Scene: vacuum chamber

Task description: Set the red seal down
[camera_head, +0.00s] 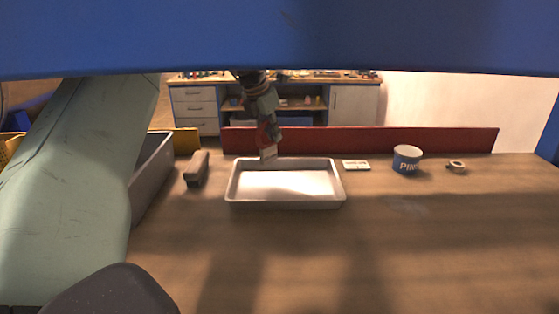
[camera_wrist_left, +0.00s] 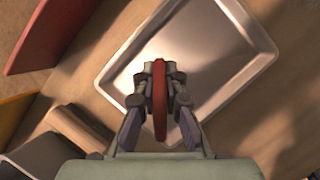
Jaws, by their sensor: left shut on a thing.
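The red seal (camera_wrist_left: 160,105) shows in the left wrist view as a thin red disc seen nearly edge-on. My left gripper (camera_wrist_left: 160,76) is shut on it, with one finger on each side. In the head view my left gripper (camera_head: 267,150) points down over the back left part of a shallow metal tray (camera_head: 285,204). The seal is hard to make out there against the red board. The tray also shows in the left wrist view (camera_wrist_left: 215,45), beneath the seal, and its floor looks empty. The height of the seal above the tray is unclear. My right gripper is not in view.
A grey block-like tool (camera_head: 196,169) and a grey bin (camera_head: 152,175) stand left of the tray. A small white piece (camera_head: 356,165), a blue-and-white tin (camera_head: 407,160) and a tape roll (camera_head: 456,166) stand to its right. A red board (camera_head: 400,140) runs behind. The front table is clear.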

